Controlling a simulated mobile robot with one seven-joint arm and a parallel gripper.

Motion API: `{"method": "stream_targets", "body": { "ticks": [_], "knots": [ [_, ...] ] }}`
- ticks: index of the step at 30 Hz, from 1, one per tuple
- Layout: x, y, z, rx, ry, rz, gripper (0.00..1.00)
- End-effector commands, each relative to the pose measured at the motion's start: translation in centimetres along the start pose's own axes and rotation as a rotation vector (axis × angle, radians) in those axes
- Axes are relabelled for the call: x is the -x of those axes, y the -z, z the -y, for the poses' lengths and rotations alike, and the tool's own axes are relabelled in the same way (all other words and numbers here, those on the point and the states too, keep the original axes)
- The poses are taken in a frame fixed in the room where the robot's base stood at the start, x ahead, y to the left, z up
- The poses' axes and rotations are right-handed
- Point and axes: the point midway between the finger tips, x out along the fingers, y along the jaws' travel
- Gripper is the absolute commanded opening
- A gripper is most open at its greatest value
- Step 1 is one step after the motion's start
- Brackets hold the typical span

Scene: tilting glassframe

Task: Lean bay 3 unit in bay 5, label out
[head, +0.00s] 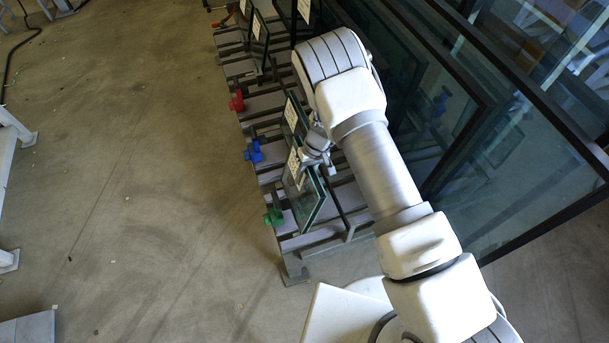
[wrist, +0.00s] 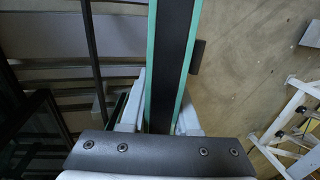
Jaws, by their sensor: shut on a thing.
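My gripper (head: 316,152) is shut on the top edge of a glass unit (head: 308,205). This unit has a dark frame edge, greenish panes and a white label on its left face, and stands at the near end of the rack, beside the green clamp. In the wrist view, its dark spacer between two green glass edges (wrist: 172,62) runs between my pale fingers (wrist: 160,118). A second labelled glass unit (head: 292,118) stands just behind it, partly hidden by my arm. Bay numbers are not readable, and the lower edge's seating is unclear.
The grey rack (head: 292,268) has red (head: 237,102), blue (head: 253,152) and green (head: 273,217) fittings along its left side. More glass units (head: 259,32) stand at its far end. Large dark-framed panes (head: 540,200) are on the right.

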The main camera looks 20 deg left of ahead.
Motion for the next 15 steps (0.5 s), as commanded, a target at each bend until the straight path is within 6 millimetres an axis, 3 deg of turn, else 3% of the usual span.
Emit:
{"method": "stream_targets", "body": {
  "ticks": [15],
  "knots": [
    [-0.9,0.1,-4.0,0.0,-0.002,-0.004,0.0]
  ]
}}
